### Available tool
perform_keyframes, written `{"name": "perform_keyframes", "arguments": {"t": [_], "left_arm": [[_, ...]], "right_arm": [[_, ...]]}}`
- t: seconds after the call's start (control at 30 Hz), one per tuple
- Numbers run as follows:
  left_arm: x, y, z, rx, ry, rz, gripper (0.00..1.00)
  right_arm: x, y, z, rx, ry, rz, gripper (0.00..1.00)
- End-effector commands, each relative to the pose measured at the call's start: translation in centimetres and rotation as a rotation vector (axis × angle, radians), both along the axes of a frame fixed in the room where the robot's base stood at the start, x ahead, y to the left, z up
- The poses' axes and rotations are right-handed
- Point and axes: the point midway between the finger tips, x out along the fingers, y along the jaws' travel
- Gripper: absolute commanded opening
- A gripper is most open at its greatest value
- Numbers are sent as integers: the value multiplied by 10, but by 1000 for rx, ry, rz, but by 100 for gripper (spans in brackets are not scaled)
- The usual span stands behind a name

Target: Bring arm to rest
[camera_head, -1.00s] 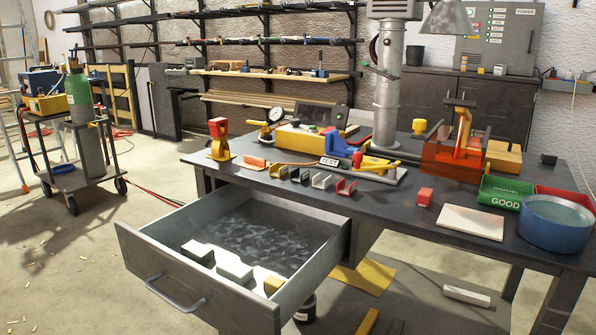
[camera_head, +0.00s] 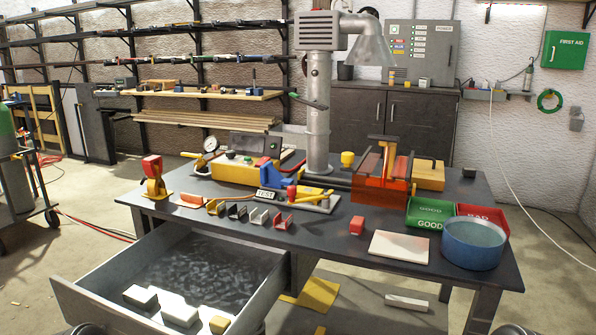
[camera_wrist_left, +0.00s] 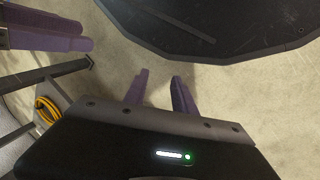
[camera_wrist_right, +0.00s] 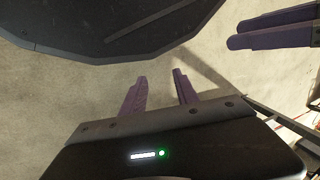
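My left gripper (camera_wrist_left: 160,82) shows in the left wrist view with two purple fingers apart and nothing between them, above the bare floor. My right gripper (camera_wrist_right: 160,82) shows the same way in the right wrist view, open and empty over the floor. Each wrist view also shows a second pair of purple fingers at an upper corner, apparently those of my other gripper. Both grippers are clear of the workbench (camera_head: 340,228). In the head view neither gripper's fingers show; only dark rounded parts, probably mine, touch the bottom edge.
An open drawer (camera_head: 95,310) with several blocks sticks out from the bench's front left. On the bench are a red fixture (camera_head: 382,192), a green bin (camera_head: 430,213), a blue round tub (camera_head: 473,245) and a white plate (camera_head: 400,247). A trolley (camera_head: 30,185) stands far left.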

Motion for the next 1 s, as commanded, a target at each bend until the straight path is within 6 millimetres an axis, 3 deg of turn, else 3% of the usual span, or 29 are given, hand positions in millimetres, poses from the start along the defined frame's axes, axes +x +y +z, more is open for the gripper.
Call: {"name": "perform_keyframes", "arguments": {"t": [0.03, 0.3, 0.5, 0.67, 1.0], "left_arm": [[-1, -1, 34, -1, 2, -3, 32], [-7, -7, 145, -11, 11, -17, 32], [-11, -11, 200, -17, 18, -25, 32], [-12, -12, 213, -18, 21, -28, 32], [-12, -12, 210, -18, 20, -28, 32]], "right_arm": [[-1, 1, 34, 2, 2, 3, 36], [-7, 8, 145, 12, 11, 19, 36], [-11, 11, 200, 18, 18, 27, 36], [-12, 13, 213, 19, 21, 31, 36], [-13, 13, 210, 19, 21, 31, 36]]}}
